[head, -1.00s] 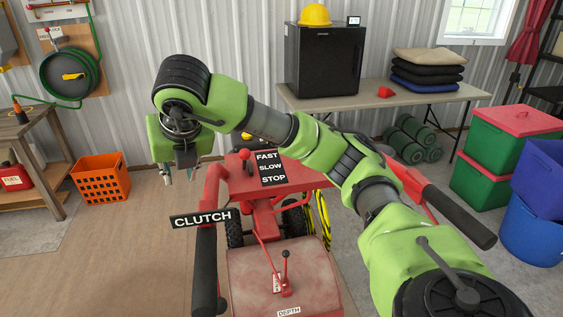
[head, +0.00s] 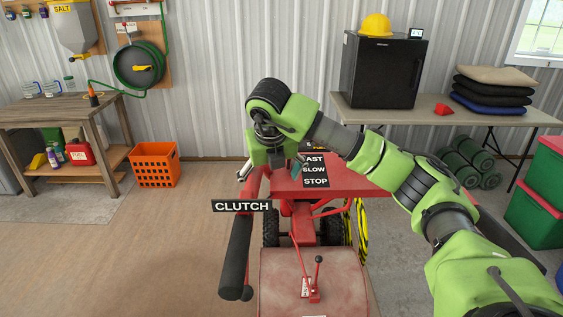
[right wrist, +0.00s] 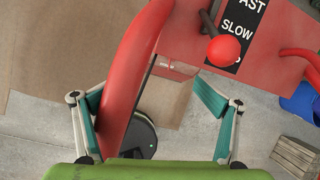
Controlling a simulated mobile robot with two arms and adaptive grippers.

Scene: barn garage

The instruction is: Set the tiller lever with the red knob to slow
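The red tiller (head: 345,184) stands in front of me. Its black plate (head: 315,168) reads FAST, SLOW, STOP from top to bottom. My right gripper (head: 270,171) is open and empty above the left handlebar, just left of the plate. In the right wrist view the red knob (right wrist: 224,51) is ahead of my right-hand finger, outside the open fingers (right wrist: 157,102). There it overlaps the lower part of the plate (right wrist: 240,27) and hides most of STOP. The head view hides the knob behind my gripper and arm. My left gripper is not in view.
The red handlebar (right wrist: 143,50) runs between the open fingers in the right wrist view. Its dark grip (head: 238,250) and the CLUTCH sign (head: 241,206) lie nearer me. A black-knobbed lever (head: 317,275) stands on the tiller. An orange crate (head: 154,166) is on the floor left.

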